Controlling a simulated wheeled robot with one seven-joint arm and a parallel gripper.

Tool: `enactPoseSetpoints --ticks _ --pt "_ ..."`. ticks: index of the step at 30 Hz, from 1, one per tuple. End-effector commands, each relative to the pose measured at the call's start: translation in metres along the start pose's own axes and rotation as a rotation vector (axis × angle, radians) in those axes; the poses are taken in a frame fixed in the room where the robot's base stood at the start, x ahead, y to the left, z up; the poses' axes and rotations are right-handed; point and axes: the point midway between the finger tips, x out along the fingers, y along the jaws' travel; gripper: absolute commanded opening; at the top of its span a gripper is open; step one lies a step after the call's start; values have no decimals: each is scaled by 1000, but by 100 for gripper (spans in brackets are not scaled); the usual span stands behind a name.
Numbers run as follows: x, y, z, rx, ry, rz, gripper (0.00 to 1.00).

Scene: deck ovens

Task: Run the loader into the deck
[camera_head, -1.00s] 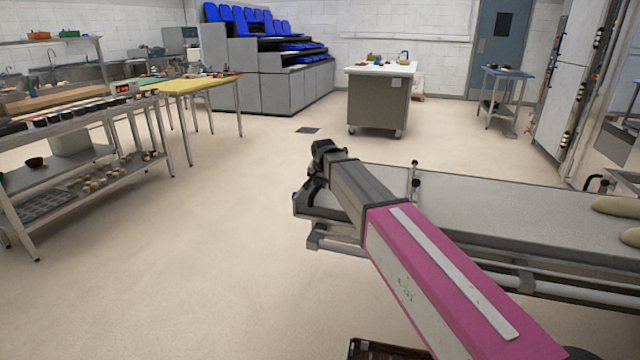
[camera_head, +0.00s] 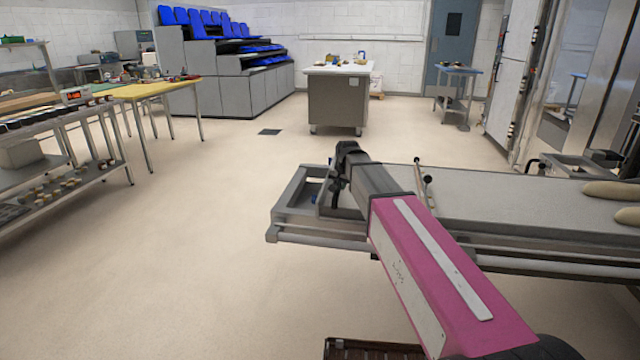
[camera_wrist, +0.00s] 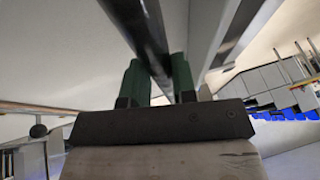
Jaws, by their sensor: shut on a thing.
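The loader (camera_head: 490,205) is a long grey belt on a metal frame, running from the middle to the right edge of the head view. Two pale dough loaves show at its right end, one of them here (camera_head: 610,190). My gripper (camera_head: 338,188) is at the loader's left end, mostly hidden by my arm. In the wrist view, the green fingers of my gripper (camera_wrist: 158,80) are shut on a dark bar (camera_wrist: 148,35), the loader's handle. Steel oven fronts (camera_head: 612,75) stand at the upper right. The loader's far right end is out of view.
A wheeled cabinet table (camera_head: 337,98) and a small blue-topped table (camera_head: 455,90) stand behind the loader. A shelf rack (camera_head: 70,150) and a yellow table (camera_head: 150,92) are at the left. The floor between the rack and loader is clear.

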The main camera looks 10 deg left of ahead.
Motion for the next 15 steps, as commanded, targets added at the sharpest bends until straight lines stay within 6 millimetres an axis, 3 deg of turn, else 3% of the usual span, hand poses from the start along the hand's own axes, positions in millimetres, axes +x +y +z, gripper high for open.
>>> enactPoseSetpoints --ticks 1,15 --pt "-4 18 1 4 0 4 0" --pt "-28 146 -9 4 -1 5 0"
